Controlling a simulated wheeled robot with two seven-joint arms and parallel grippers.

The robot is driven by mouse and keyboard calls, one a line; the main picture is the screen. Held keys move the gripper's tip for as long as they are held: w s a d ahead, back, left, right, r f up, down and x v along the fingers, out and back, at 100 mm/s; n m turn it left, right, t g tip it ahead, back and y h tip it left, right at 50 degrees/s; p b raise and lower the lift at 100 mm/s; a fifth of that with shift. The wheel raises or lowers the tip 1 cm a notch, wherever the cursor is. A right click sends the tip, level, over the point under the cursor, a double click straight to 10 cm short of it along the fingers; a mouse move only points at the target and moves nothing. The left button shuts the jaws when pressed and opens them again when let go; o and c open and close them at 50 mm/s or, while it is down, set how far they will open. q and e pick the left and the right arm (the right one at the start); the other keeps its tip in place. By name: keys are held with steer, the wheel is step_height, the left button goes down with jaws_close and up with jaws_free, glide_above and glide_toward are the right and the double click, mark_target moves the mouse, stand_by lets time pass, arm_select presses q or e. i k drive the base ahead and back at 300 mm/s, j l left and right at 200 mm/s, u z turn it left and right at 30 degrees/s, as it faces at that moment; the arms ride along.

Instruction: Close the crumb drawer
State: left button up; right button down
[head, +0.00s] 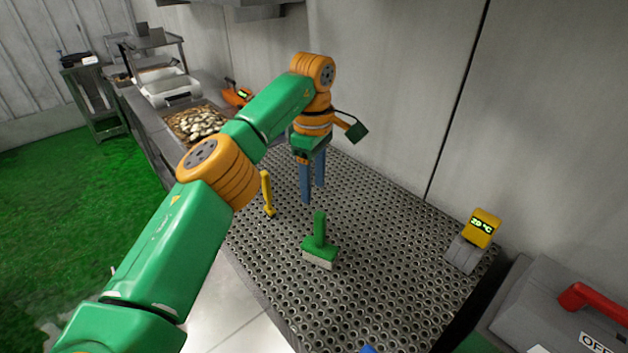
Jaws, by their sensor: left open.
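I cannot make out a crumb drawer in the head view; no drawer front or handle shows clearly. My left gripper (313,178) has blue fingers that point down over the far part of the perforated metal worktop (385,265), near the wall. Its fingers are apart with nothing between them. My green and orange left arm crosses the picture from the lower left and hides part of the counter. I cannot identify my right gripper in this view.
A green-handled brush (320,245) and a yellow-handled tool (267,195) are on the worktop. A yellow display (481,228) stands at right, near a grey box with a red handle (590,299). A food tray (198,122) is beyond my arm. A blue bit shows at the bottom edge.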

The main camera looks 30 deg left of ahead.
mark_target(225, 317)
steer(key=k, duration=1)
